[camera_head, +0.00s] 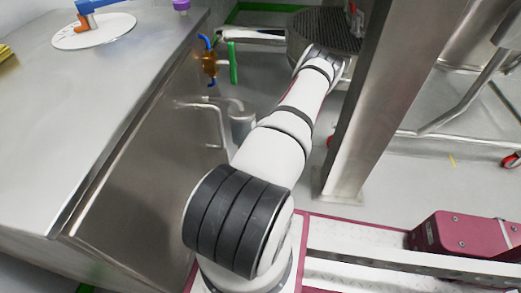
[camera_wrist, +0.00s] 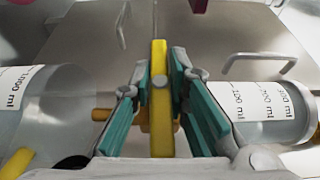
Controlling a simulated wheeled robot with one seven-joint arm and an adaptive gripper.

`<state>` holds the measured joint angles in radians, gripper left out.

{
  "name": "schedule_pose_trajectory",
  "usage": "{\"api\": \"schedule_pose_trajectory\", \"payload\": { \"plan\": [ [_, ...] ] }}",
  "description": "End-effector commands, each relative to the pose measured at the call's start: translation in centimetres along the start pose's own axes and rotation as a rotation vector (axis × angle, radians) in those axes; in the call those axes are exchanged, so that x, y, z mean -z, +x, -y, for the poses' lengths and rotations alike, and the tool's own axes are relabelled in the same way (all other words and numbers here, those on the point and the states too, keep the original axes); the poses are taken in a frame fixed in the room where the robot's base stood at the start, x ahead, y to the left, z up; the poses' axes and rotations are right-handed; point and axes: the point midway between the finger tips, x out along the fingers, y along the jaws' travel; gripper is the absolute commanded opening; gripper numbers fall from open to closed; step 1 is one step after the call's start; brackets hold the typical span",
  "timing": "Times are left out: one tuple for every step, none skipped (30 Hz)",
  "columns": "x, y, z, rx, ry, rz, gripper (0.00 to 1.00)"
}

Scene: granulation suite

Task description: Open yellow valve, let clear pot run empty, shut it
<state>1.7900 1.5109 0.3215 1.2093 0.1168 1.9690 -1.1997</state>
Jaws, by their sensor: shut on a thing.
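In the wrist view a yellow valve lever (camera_wrist: 160,105) stands upright in the picture between the teal pads of my gripper (camera_wrist: 160,78). The pads close on it from both sides. A darker yellow stub (camera_wrist: 102,115) shows behind the left finger. A clear pot (camera_wrist: 45,108) with an ml label lies at the left of the view, and a second clear vessel (camera_wrist: 268,110) with ml labels is at the right. I cannot tell which one the valve serves, and no liquid level can be read. In the head view my fingertips cannot be made out.
A steel bench (camera_head: 95,95) fills the left of the head view, with a white disc (camera_head: 95,38) and a blue-and-orange item on it. An orange fitting (camera_head: 209,63) with blue ends is beside it. A steel post (camera_head: 385,105) stands close to the right of my arm.

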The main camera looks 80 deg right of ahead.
Motion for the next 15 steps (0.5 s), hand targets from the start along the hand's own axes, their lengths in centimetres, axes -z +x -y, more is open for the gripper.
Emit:
{"api": "schedule_pose_trajectory", "payload": {
  "plan": [
    [-0.24, 0.06, -0.12, 0.001, 0.006, 0.004, 0.00],
    [-0.24, 0.06, -0.12, 0.001, 0.006, 0.004, 0.00],
    [-0.25, 0.07, -0.12, 0.001, 0.006, 0.004, 0.00],
    [-0.25, 0.07, -0.12, 0.001, 0.006, 0.004, 0.00],
    [-0.26, 0.08, -0.12, 0.001, 0.006, 0.004, 0.00],
    [-0.25, 0.08, -0.12, 0.001, 0.006, 0.004, 0.24],
    [-0.24, 0.08, -0.12, 0.001, 0.006, 0.004, 0.31],
    [-0.23, 0.07, -0.11, 0.001, 0.005, 0.003, 0.37],
    [-0.20, 0.07, -0.10, 0.001, 0.005, 0.003, 0.37],
    [-0.19, 0.06, -0.09, 0.001, 0.004, 0.003, 0.37],
    [-0.17, 0.06, -0.08, 0.001, 0.004, 0.003, 0.37],
    [-0.16, 0.06, -0.08, 0.001, 0.004, 0.003, 0.37],
    [-0.14, 0.05, -0.07, 0.001, 0.003, 0.003, 0.37],
    [-0.13, 0.05, -0.07, 0.001, 0.003, 0.002, 0.37],
    [-0.12, 0.05, -0.06, 0.001, 0.003, 0.002, 0.37]
  ]
}}
